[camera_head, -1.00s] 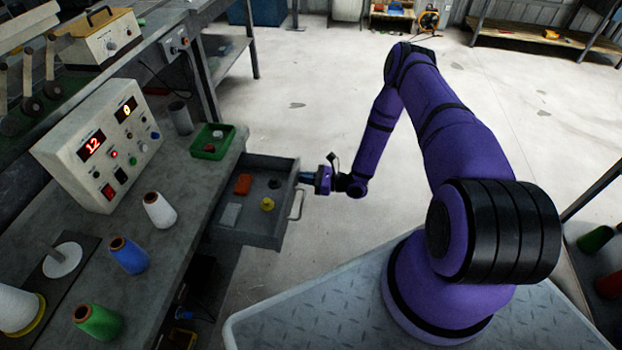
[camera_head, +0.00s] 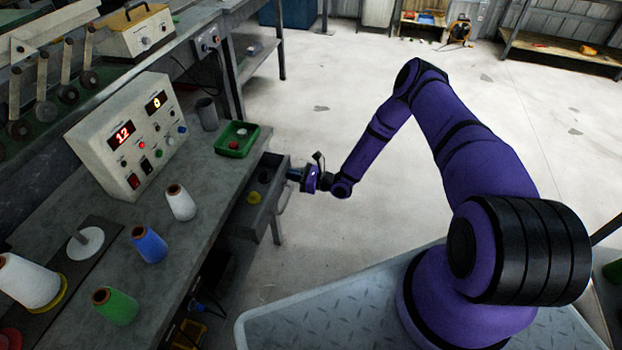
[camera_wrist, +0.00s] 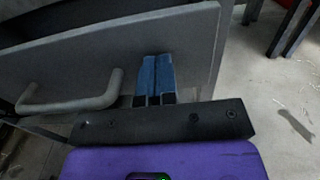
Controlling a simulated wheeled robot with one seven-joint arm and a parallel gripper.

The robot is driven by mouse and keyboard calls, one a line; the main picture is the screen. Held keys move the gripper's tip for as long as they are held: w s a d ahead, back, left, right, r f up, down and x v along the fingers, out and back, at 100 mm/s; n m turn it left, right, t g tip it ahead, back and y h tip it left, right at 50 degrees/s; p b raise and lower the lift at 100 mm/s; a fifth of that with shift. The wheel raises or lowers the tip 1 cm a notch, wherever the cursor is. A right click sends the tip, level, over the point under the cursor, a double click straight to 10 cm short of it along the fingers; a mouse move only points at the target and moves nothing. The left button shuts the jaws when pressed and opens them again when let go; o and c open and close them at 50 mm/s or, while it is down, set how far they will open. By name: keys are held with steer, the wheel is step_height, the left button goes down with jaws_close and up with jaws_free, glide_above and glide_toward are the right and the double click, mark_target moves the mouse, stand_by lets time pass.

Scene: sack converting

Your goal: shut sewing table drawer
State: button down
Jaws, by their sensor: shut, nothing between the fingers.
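The grey sewing table drawer (camera_head: 268,200) stands partly open under the tabletop, with a yellow item (camera_head: 254,197) and a dark round item (camera_head: 265,175) showing inside. Its front panel (camera_wrist: 190,38) fills the upper part of the wrist view, with a bar handle (camera_wrist: 70,104) at the left. My gripper (camera_head: 294,174) is at the outer face of the drawer front, near its far end. In the wrist view its blue fingers (camera_wrist: 157,75) are together and empty, up against the panel to the right of the handle. Whether they press on it is hard to tell.
The sewing table top (camera_head: 205,205) holds a control box (camera_head: 128,135), a green tray (camera_head: 237,139), a dark cup (camera_head: 207,114) and several thread cones, including a blue one (camera_head: 149,245). The floor (camera_head: 330,120) beyond the drawer is clear.

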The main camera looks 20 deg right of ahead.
mark_target(268, 175)
steer(key=x, duration=0.9)
steer(key=shift+w+a+r, duration=0.1)
steer(key=shift+w+a, duration=0.1)
steer(key=shift+a, duration=0.05)
steer(key=shift+a+r, duration=0.1)
steer(key=shift+a, duration=0.05)
